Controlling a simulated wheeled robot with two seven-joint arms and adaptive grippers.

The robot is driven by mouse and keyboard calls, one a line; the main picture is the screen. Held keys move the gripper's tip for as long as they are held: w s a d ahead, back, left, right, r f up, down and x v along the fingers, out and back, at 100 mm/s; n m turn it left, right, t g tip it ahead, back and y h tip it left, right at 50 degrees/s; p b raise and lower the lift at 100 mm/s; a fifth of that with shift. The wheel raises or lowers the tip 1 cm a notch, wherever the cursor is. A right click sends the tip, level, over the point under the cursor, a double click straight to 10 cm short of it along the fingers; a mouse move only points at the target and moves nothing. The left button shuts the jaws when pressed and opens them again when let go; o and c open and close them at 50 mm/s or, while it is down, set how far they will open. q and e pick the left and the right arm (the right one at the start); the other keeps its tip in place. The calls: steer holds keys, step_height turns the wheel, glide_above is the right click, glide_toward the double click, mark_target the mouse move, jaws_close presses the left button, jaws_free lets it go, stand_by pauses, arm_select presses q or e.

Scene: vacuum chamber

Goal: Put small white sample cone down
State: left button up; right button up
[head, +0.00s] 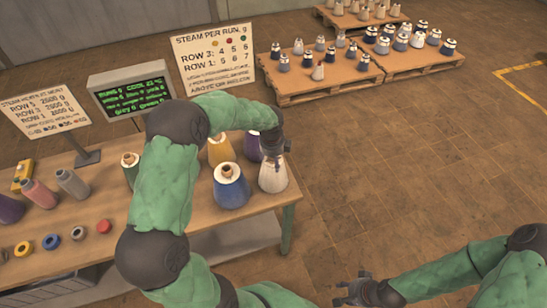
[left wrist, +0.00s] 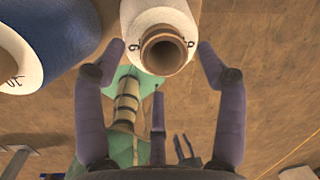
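The white cone (head: 273,178) stands upright at the right end of the wooden table (head: 120,222). My left gripper (head: 273,150) is just above its top in the head view. In the left wrist view the white cone (left wrist: 140,12), with its brown tube end, lies between the fingertips of my left gripper (left wrist: 160,48). The fingers are spread, one on each side, with narrow gaps at the tips. My right gripper (head: 354,290) is open and empty, low in the head view and away from the table.
A blue-and-white cone (head: 231,188) stands close left of the white cone; yellow (head: 221,150) and purple (head: 252,147) cones stand behind. Small rings and spools lie at the table's left. A screen (head: 132,92) and signs stand behind. Pallets (head: 320,80) of cones are farther back.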

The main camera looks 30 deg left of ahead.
arm_select(q)
step_height(320, 180, up, 12)
steer(key=s+p, duration=0.2)
steer(key=s+d+f+n+h, duration=0.2)
steer(key=d+f+n, duration=0.3)
steer(key=f, duration=0.4)
steer(key=s+d+f+n+h, duration=0.1)
steer(key=s+d+f+n, duration=0.25)
steer(key=d+f, duration=0.5)
steer(key=s+d+f+n, duration=0.4)
steer(key=s+f+n, duration=0.2)
steer(key=s+n, duration=0.1)
steer(key=s+d+f+n+g+h, duration=0.1)
steer(key=s+d+f+n, duration=0.3)
steer(key=s, duration=0.5)
steer(key=shift+f+n, duration=1.3)
steer(key=shift+n, duration=0.55)
steer(key=shift+d, duration=0.1)
